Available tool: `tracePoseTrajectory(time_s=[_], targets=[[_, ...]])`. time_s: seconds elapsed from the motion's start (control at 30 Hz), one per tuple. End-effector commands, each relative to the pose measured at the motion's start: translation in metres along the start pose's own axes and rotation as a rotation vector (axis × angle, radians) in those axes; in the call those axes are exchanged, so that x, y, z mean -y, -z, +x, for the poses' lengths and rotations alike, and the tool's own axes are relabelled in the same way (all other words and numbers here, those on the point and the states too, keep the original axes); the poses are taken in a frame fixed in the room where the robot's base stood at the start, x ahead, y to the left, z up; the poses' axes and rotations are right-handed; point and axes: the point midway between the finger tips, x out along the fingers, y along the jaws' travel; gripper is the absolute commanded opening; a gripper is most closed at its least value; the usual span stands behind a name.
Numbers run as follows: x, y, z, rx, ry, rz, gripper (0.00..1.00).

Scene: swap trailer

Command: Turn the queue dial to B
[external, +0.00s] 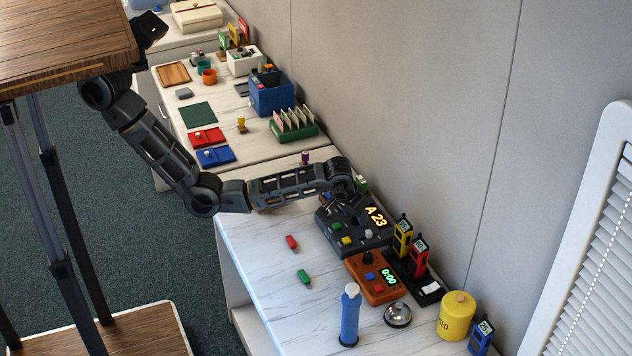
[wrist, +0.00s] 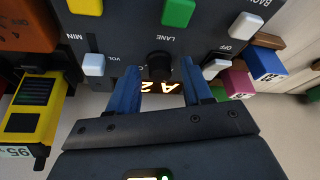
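The dark grey queue console (external: 378,240) stands on the white table in the external view, its display (external: 376,216) reading "A 23". In the wrist view the console (wrist: 215,22) appears upside down, with a small black round dial (wrist: 159,62) beside the word LANE. The display shows partly below the dial, between my fingers. My gripper (wrist: 160,68) is open, its two blue fingers on either side of the dial, with a gap visible on each side. In the external view my gripper (external: 347,202) is over the console's far left part and hides the dial. The dial's pointer direction cannot be made out.
An orange timer box (external: 372,279) stands close to the console, with yellow (external: 402,238) and red (external: 418,258) handheld devices beside it. A blue bottle (external: 350,315), bell (external: 398,315) and yellow tin (external: 456,317) are nearer. The wall runs behind.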

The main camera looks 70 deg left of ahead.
Motion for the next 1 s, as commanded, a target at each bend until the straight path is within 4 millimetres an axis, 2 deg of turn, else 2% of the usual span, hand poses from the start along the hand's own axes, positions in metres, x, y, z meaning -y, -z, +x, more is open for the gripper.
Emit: tracePoseTrajectory(time_s=[0.07, 0.5, 0.77, 1.0], targets=[[0.0, 0.0, -0.0001, 0.0, 0.0, 0.0, 0.41], [-0.0002, -0.0002, -0.0002, 0.0, 0.0, 0.001, 0.0], [0.0006, 0.0006, -0.0013, -0.001, -0.011, 0.027, 0.0], [0.0024, 0.0017, -0.003, 0.0, -0.057, 0.142, 0.0]])
